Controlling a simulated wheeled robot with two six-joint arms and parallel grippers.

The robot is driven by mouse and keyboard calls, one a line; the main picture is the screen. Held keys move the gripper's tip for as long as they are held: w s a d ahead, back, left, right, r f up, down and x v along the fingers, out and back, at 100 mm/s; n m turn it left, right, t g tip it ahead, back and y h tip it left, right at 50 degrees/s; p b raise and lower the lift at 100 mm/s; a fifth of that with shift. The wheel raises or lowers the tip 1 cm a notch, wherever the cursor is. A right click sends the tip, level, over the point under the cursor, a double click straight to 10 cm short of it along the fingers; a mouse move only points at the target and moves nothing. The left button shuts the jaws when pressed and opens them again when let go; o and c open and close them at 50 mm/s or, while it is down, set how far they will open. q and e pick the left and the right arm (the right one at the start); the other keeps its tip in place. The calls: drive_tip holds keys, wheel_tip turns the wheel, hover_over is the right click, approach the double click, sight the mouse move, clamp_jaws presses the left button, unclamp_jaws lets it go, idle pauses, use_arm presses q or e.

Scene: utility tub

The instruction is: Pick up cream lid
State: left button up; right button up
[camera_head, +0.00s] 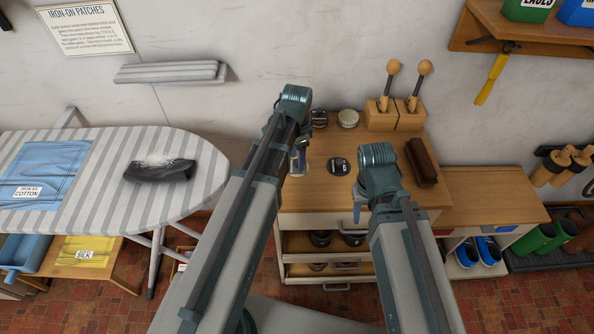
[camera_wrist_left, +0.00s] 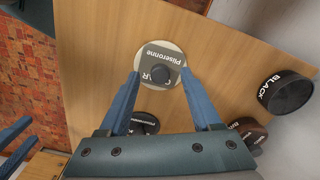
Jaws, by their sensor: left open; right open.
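The cream lid (camera_wrist_left: 158,54) lies on the wooden top in the left wrist view. It is round, with a cream rim, a grey label and a dark knob in the middle. My left gripper (camera_wrist_left: 161,77) is open, with one finger on each side of the lid; I cannot tell whether they touch it. In the head view my left gripper (camera_head: 299,160) points down over the left part of the top, and its arm and fingers largely hide the lid. My right gripper (camera_head: 361,207) is open and empty near the front edge of the top.
A dark lid (camera_head: 339,166) lies right of the left gripper. A brown tin (camera_head: 319,119) and a cream round container (camera_head: 348,118) stand behind. A black tin (camera_wrist_left: 286,92) shows in the wrist view. Wooden holders (camera_head: 395,117) and a brown brush (camera_head: 421,161) stand at right.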

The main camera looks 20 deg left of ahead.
use_arm(q)
drive_tip(key=shift+f+b, duration=0.3)
drive_tip(key=shift+f, duration=0.45)
use_arm(e)
drive_tip(key=shift+f, duration=0.65)
use_arm(q)
drive_tip(key=shift+r, duration=0.1)
clamp_jaws()
drive_tip(key=shift+r, duration=0.15)
use_arm(e)
drive_tip(key=shift+r, duration=0.15)
